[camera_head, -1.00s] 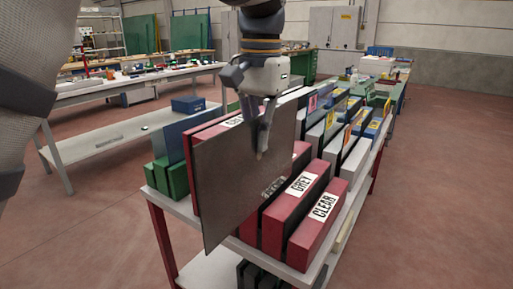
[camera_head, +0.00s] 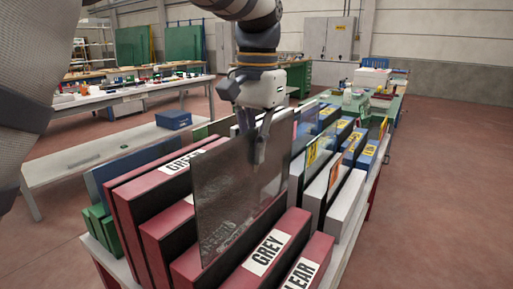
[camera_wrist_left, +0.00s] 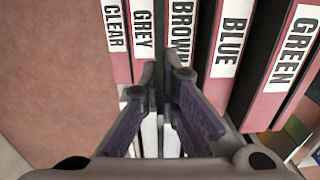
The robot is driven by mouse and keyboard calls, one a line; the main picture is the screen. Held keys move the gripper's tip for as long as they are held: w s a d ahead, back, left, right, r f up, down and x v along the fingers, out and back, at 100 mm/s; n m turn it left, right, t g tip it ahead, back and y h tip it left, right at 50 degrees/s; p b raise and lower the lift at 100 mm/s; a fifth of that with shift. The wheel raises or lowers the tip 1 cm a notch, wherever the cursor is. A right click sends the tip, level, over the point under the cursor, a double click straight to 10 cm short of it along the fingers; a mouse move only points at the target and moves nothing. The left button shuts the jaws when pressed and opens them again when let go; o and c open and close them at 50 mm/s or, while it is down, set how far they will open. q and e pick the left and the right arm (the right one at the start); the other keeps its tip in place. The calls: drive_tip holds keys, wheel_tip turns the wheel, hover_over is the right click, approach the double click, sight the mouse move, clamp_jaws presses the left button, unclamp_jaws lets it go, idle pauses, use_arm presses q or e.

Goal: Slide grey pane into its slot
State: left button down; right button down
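My left gripper (camera_head: 256,152) is shut on the top edge of the grey pane (camera_head: 230,205), a dark see-through sheet held upright. The pane stands among the red dividers, left of the divider labelled GREY (camera_head: 266,252) in the head view. In the left wrist view the gripper (camera_wrist_left: 166,75) has the pane's thin edge (camera_wrist_left: 160,90) between its fingers. The pane lines up with the gap between the GREY (camera_wrist_left: 143,35) and BROWN (camera_wrist_left: 182,35) dividers. I cannot tell how deep its lower edge sits. My right gripper is not in view.
The CLEAR divider (camera_head: 303,275) is at the near right, the GREEN one (camera_head: 160,178) at the left. Grey and blue racks with yellow labels (camera_head: 352,143) stand behind on the right. A blue box (camera_head: 173,120) sits on a bench at the back left.

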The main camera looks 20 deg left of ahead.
use_arm(q)
drive_tip(key=shift+w+f, duration=0.15)
drive_tip(key=shift+f, duration=5.9)
drive_tip(key=shift+f, duration=0.35)
drive_tip(key=c, duration=1.7)
unclamp_jaws()
drive_tip(key=shift+f, duration=0.1)
wheel_tip(320, 180, up, 12)
hover_over(256, 208)
drive_tip(key=shift+d, duration=0.25)
